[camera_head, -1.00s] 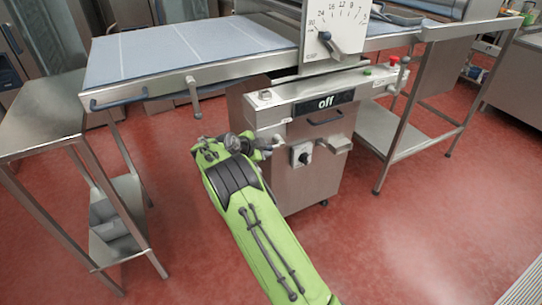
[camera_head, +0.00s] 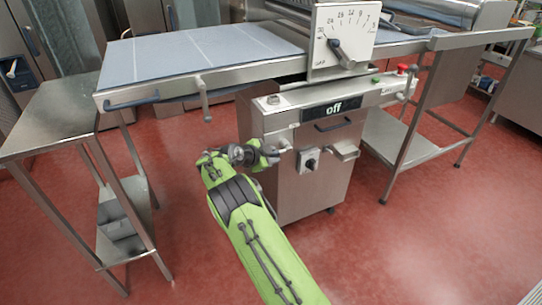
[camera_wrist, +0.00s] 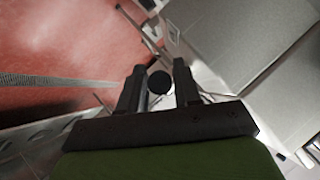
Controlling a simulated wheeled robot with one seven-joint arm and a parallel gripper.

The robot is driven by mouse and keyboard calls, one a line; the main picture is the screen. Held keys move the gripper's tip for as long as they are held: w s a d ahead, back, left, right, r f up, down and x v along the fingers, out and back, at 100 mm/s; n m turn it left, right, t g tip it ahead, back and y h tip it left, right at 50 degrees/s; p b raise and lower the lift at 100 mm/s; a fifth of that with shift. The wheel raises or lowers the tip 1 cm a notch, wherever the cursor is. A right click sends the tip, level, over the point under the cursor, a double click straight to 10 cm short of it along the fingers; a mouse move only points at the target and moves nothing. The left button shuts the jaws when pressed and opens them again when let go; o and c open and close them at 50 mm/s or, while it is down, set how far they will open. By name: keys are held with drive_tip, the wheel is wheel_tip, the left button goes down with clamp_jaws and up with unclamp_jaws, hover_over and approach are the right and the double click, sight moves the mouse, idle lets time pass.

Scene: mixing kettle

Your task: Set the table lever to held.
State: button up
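A short grey lever (camera_head: 204,98) hangs from the front edge of the left table (camera_head: 225,77); which fitting is the table lever cannot be told for certain. My gripper (camera_head: 277,151) is low at the left front of the machine cabinet, below and right of that lever, beside a small pale fitting (camera_head: 285,146). In the wrist view, my gripper (camera_wrist: 159,68) has its two dark fingers apart. A round black knob (camera_wrist: 159,82) shows between them; whether they touch it is unclear. The cabinet display (camera_head: 334,108) reads "off".
A dial plate with a dark pointer lever (camera_head: 341,54) stands above the cabinet. A steel side table (camera_head: 50,110) stands left. Red floor is open in front.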

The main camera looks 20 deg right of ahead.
drive_tip(key=p+v, duration=0.2)
drive_tip(key=v, duration=1.3)
drive_tip(key=shift+s+a, duration=0.2)
drive_tip(key=shift+a, duration=0.15)
drive_tip(key=shift+r, duration=0.15)
drive_tip(key=s+d+r+n+y+p, duration=0.25)
drive_tip(key=s+r+n, duration=0.25)
drive_tip(key=s+r, duration=0.35)
drive_tip(key=s+d+r+n+y+p, duration=0.1)
drive_tip(key=s+r+n+y+p, duration=0.35)
drive_tip(key=s+r, duration=0.45)
drive_tip(key=s+a+n+y+p, duration=0.1)
drive_tip(key=s+a+n, duration=0.1)
drive_tip(key=s, duration=0.5)
drive_tip(key=s+a+r+n+y+p, duration=0.1)
drive_tip(key=s+n, duration=0.4)
drive_tip(key=s, duration=0.2)
drive_tip(key=s+a+r+n+y+p, duration=0.1)
drive_tip(key=s+a+n, duration=0.1)
drive_tip(key=s+n, duration=0.2)
drive_tip(key=s, duration=0.3)
drive_tip(key=shift+a+t, duration=0.3)
drive_tip(key=shift+a, duration=0.1)
drive_tip(key=shift+r, duration=0.15)
